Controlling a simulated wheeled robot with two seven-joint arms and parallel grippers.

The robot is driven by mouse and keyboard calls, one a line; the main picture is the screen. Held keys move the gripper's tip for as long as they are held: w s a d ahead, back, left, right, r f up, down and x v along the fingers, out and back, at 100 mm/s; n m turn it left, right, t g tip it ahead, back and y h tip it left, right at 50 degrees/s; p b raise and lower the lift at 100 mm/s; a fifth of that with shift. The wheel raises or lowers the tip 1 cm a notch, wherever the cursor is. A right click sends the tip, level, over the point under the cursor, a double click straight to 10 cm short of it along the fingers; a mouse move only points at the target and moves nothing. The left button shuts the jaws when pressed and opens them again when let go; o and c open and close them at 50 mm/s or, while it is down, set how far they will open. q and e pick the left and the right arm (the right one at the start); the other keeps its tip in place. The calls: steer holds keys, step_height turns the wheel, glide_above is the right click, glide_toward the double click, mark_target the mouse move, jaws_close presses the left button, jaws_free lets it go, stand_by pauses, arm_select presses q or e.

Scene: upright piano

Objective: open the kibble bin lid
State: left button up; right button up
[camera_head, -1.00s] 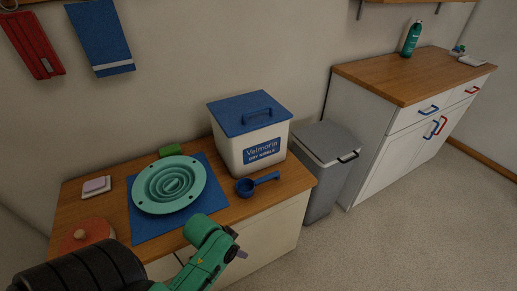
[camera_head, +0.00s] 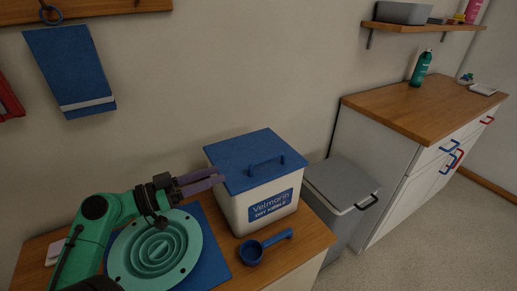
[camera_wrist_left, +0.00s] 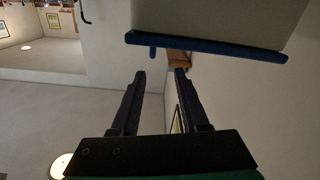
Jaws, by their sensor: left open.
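The kibble bin (camera_head: 232,209) is a white box with a blue label, standing on the wooden counter. In the left wrist view the bin's pale wall (camera_wrist_left: 215,14) and blue lid edge (camera_wrist_left: 205,45) show upside down at the top. My left gripper (camera_head: 215,178) is beside the bin's left side, near lid height, pointing right. It is open and empty; its two dark fingers (camera_wrist_left: 160,74) stand apart in the wrist view. My right gripper is not in view.
A blue scoop (camera_head: 252,252) lies in front of the bin. A teal ridged bowl (camera_head: 155,250) on a blue mat (camera_head: 215,245) sits below my left arm. A grey lidded bin (camera_head: 340,185) stands to the right. The wall behind is close.

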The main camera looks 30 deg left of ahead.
mark_target(255, 163)
arm_select(q)
steer(key=w+d+p, duration=0.1)
steer(key=w+d, duration=0.1)
steer(key=w+d+r, duration=0.1)
steer(key=d, duration=0.1)
steer(key=shift+w+d+r+p, duration=0.1)
steer(key=shift+w+p, duration=0.25)
steer(key=p+x, duration=0.1)
steer(key=x, duration=0.2)
steer(key=p+x, duration=0.1)
steer(key=x, duration=0.1)
steer(key=p+x, duration=0.1)
steer(key=x, duration=0.2)
steer(key=shift+w+f, duration=0.25)
steer(key=shift+w, duration=0.1)
steer(key=shift+w+f, duration=0.15)
steer(key=shift+f, duration=0.05)
jaws_close()
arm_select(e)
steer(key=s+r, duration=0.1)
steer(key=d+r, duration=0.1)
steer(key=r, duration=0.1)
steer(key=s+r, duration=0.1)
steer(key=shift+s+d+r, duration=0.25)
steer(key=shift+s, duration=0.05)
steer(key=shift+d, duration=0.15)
